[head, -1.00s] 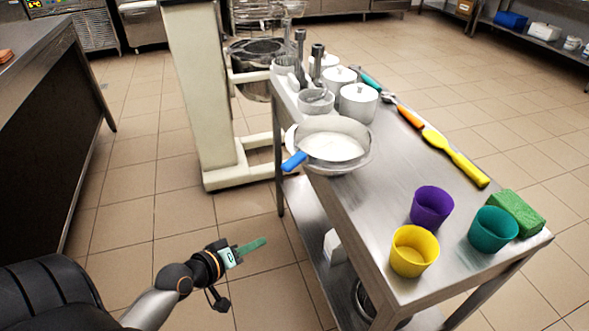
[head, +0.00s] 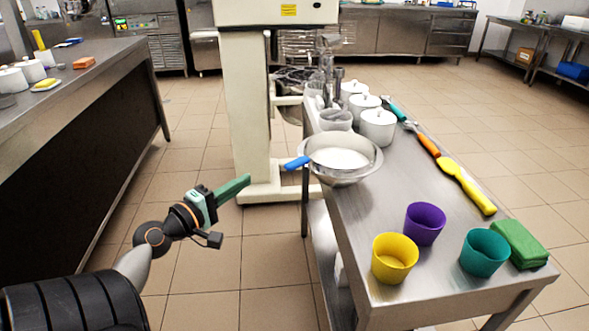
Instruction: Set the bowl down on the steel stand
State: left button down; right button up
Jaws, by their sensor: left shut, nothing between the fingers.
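A steel bowl (head: 369,174) stands on the left edge of the steel stand (head: 425,185), a table with a lower shelf. White stuff shows inside the bowl, and a blue handle (head: 297,163) sticks out over its left rim, past the stand's edge. I cannot tell what tool the handle belongs to. My left gripper (head: 246,179) is shut and empty, over the floor to the left of the bowl and apart from it. Its green fingers point right and up. My right gripper is not in view.
Yellow (head: 394,260), purple (head: 425,224) and teal (head: 484,252) cups and a green block (head: 520,244) stand at the stand's near end. White lidded pots (head: 377,128) stand behind the bowl. A yellow spatula (head: 467,187) lies along the right edge. A cream machine (head: 250,120) stands behind.

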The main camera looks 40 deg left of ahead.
pick_arm(q)
jog(key=w+d+p, duration=0.1)
jog(key=w+p, duration=0.2)
jog(key=w, duration=1)
jog(key=shift+d+r, duration=0.15)
jog(key=shift+d, duration=0.2)
